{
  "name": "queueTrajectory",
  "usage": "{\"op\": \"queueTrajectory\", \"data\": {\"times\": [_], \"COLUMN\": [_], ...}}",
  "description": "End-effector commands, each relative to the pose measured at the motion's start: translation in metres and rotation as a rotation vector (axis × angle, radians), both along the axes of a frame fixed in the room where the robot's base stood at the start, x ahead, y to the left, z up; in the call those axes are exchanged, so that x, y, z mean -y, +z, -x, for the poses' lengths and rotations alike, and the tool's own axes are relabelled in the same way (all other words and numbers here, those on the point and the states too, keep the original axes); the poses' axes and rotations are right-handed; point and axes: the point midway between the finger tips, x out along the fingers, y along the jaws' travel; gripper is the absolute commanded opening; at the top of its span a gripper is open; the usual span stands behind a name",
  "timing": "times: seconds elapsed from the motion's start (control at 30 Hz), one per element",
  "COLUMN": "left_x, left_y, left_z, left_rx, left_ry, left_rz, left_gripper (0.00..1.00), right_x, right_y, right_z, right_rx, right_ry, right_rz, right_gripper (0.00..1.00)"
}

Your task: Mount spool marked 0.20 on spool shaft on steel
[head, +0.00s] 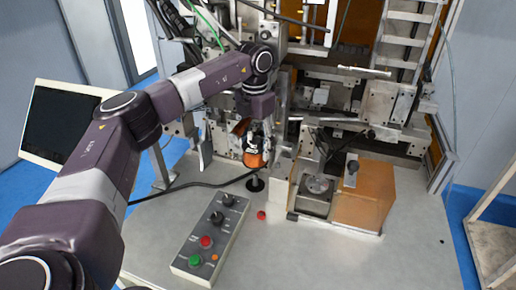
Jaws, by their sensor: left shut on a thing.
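My left arm reaches in from the left, and its gripper (254,136) points down near the middle of the machine. It is shut on an orange-copper spool (254,160), which shows below the fingers with a dark part above it. A marking on the spool is too small to read. Just below the spool is a round black base (255,184) on the steel table; whether a shaft rises from it into the spool I cannot tell. My right gripper is not in view.
A control box (211,234) with knobs and red and green buttons stands on the table (330,262) in front. A small red piece (261,215) lies nearby. An orange-brown block (364,196) and the winder's metal parts stand to the right. A monitor (62,122) is at left.

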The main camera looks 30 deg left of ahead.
Motion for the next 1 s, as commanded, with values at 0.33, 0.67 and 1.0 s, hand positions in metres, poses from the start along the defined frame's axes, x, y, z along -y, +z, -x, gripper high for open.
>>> {"op": "queueTrajectory", "data": {"times": [0.33,0.67,1.0], "left_x": [0.0,0.0,0.0], "left_y": [-0.018,-0.047,-0.049], "left_z": [0.0,0.0,0.0], "left_rx": [0.002,0.003,0.003], "left_ry": [0.0,0.0,0.0], "left_rz": [0.001,0.001,0.001], "left_gripper": [0.11,0.11,0.11], "right_x": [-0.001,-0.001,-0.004], "right_y": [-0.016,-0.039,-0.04], "right_z": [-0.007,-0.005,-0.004], "right_rx": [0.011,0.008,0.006], "right_ry": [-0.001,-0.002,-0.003], "right_rz": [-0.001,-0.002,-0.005], "right_gripper": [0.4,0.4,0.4]}}
